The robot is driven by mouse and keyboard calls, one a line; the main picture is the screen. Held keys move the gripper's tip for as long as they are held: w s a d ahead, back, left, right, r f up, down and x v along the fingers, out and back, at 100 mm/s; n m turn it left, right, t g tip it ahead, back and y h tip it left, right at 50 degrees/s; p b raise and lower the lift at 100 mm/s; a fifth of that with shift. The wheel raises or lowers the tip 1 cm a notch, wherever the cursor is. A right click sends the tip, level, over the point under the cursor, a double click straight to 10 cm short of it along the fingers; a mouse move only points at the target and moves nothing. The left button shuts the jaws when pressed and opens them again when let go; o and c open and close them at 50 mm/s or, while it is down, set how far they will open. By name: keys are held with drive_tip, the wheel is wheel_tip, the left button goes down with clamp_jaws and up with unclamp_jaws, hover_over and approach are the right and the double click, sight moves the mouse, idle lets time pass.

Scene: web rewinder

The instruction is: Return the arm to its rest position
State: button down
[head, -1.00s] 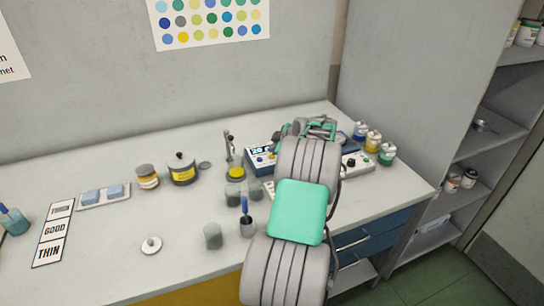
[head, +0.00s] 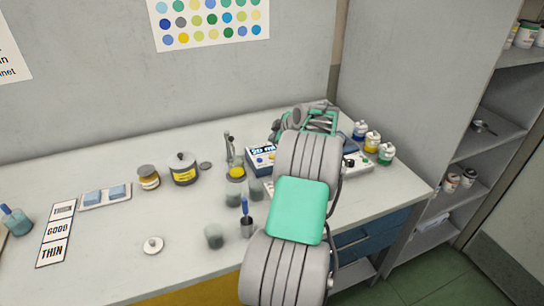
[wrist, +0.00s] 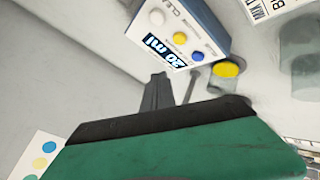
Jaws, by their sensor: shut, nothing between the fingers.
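My arm rises from the bottom of the head view and reaches over the right part of the bench (head: 100,262). Its far end, grey and green, is above the dosing device (head: 261,158) and hides part of it. In the wrist view my gripper (wrist: 160,88) shows as dark grey fingers beyond the green housing, shut and empty. The device also shows in the wrist view (wrist: 180,28), its display reading 20 ml. A yellow-filled vessel (wrist: 226,69) is near the fingers there. I cannot tell the exact gap.
Small paint jars (head: 372,142) are at the right. A shelf unit (head: 470,150) stands beyond.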

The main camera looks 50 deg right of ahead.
idle(0.4)
drive_tip(key=w+a+r+g+y, duration=0.1)
drive_tip(key=w+a+r, duration=0.15)
drive_tip(key=a, duration=0.45)
drive_tip(key=w+a+r, duration=0.1)
drive_tip(key=w+a, duration=0.3)
drive_tip(key=a, duration=0.4)
drive_tip(key=s+a+r+m+g+y, duration=0.1)
drive_tip(key=a, duration=1)
drive_tip(key=s+a+r+m+g+y, duration=0.1)
drive_tip(key=a+r, duration=0.1)
drive_tip(key=a, duration=0.8)
drive_tip(key=s+a+f+m+g, duration=0.1)
drive_tip(key=s+a+f, duration=0.1)
drive_tip(key=s+a, duration=0.7)
drive_tip(key=s+a+f+m+g, duration=0.1)
drive_tip(key=s+a+f+m, duration=0.1)
drive_tip(key=s+a, duration=0.6)
drive_tip(key=a, duration=0.2)
drive_tip(key=shift+s+a+f, duration=0.3)
drive_tip(key=shift+s+f, duration=0.1)
drive_tip(key=shift+p, duration=0.3)
